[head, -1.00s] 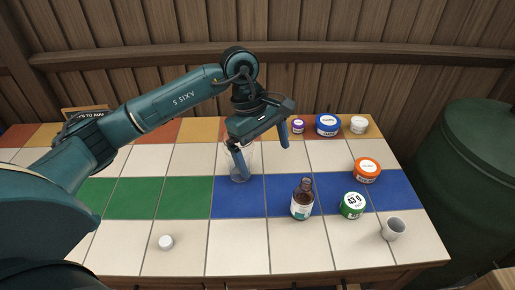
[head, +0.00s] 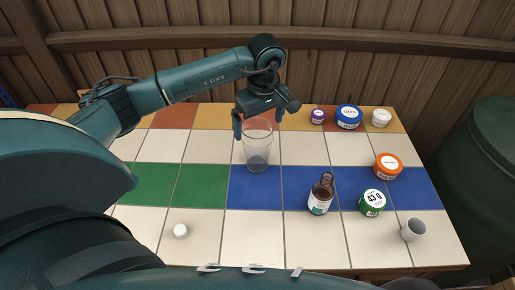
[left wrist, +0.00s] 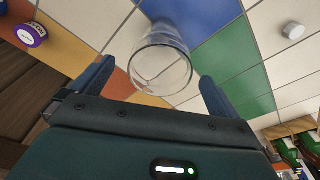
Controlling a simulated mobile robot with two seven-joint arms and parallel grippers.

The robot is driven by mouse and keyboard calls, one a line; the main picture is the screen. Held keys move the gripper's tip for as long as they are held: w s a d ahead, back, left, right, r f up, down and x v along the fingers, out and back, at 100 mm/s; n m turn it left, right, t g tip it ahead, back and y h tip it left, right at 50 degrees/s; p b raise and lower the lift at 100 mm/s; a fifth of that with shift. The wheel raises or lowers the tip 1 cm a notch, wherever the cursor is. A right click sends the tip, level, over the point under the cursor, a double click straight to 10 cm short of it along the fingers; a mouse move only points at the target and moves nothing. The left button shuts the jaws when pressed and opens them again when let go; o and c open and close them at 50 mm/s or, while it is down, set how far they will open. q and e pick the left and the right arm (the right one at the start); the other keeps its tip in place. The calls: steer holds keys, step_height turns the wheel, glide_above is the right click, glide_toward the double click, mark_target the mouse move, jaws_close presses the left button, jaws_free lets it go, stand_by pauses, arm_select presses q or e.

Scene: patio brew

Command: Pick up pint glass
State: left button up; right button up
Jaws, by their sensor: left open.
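The pint glass (head: 257,150) is clear and stands upright on the tiled table, at the back edge of the blue tiles. My left gripper (head: 259,126) is open just behind and above it, with the fingers apart at either side of the glass's rim. In the left wrist view the glass (left wrist: 161,72) shows its round rim in front of the gap between the two blue fingers (left wrist: 152,85). I cannot tell whether a finger touches the glass. My right gripper is not in view.
A brown bottle (head: 321,194), a green-labelled tub (head: 372,202), an orange tub (head: 388,166) and a grey-white cup (head: 413,230) stand to the right. Purple (head: 318,116), blue (head: 348,117) and white (head: 381,118) containers line the back right. A small white cap (head: 181,231) lies front left.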

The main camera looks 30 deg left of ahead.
mark_target(257, 133)
arm_select(q)
steer(key=f, duration=0.3)
steer(key=a+f+p, duration=0.1)
steer(key=shift+w+f, duration=0.15)
steer(key=shift+f, duration=0.25)
steer(key=shift+c, duration=0.4)
steer(key=c, duration=1.5)
